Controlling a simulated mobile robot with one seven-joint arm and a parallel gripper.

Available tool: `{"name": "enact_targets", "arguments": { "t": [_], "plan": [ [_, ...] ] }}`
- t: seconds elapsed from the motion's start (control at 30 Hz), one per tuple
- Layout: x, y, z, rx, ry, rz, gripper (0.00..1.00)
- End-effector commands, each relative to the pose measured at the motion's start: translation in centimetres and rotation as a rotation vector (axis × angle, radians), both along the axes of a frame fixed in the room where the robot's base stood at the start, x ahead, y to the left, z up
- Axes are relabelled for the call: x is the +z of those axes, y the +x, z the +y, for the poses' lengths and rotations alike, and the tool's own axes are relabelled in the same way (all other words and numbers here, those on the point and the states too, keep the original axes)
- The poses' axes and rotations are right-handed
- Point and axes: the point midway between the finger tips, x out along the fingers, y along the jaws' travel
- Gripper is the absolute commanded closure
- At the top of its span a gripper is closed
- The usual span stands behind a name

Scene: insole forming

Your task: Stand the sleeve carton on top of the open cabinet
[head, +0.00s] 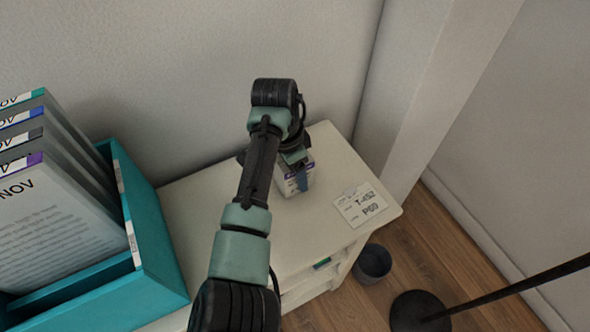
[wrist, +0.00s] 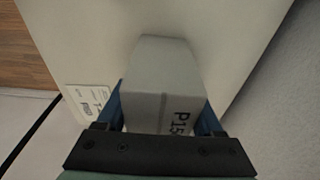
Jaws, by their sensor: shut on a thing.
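The sleeve carton (head: 294,181) is a small white box with a purple band, over the cabinet top in the head view. My gripper (head: 300,178) is shut on it, and my arm hides part of it. In the wrist view the carton (wrist: 162,82) fills the space between the blue fingers of my gripper (wrist: 163,108) and shows part of a printed code, "P15". The open cabinet (head: 330,222) is cream white, with open shelf space below its top. I cannot tell whether the carton's base touches the top.
A teal box (head: 158,235) with several upright books stands at the left on the cabinet. A white label card (head: 361,204) lies near the right front corner. A dark bin (head: 373,263) and a black stand base (head: 418,311) are on the wooden floor. A wall rises behind.

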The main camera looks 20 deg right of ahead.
Motion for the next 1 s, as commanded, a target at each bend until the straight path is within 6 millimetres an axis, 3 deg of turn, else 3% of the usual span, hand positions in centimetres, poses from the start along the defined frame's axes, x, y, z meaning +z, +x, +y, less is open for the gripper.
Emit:
{"name": "enact_targets", "arguments": {
  "t": [0.17,0.2,0.33,0.73,1.0],
  "plan": [
    [-0.3,0.0,0.0,0.0,-0.001,0.0,0.96],
    [-0.3,0.0,0.0,0.0,-0.001,0.0,0.28],
    [-0.2,0.0,0.0,0.0,0.0,0.0,0.05],
    [0.5,0.0,0.0,0.0,-0.001,-0.001,0.02],
    [5.6,0.0,0.8,0.001,-0.002,-0.005,0.02]
  ]
}}
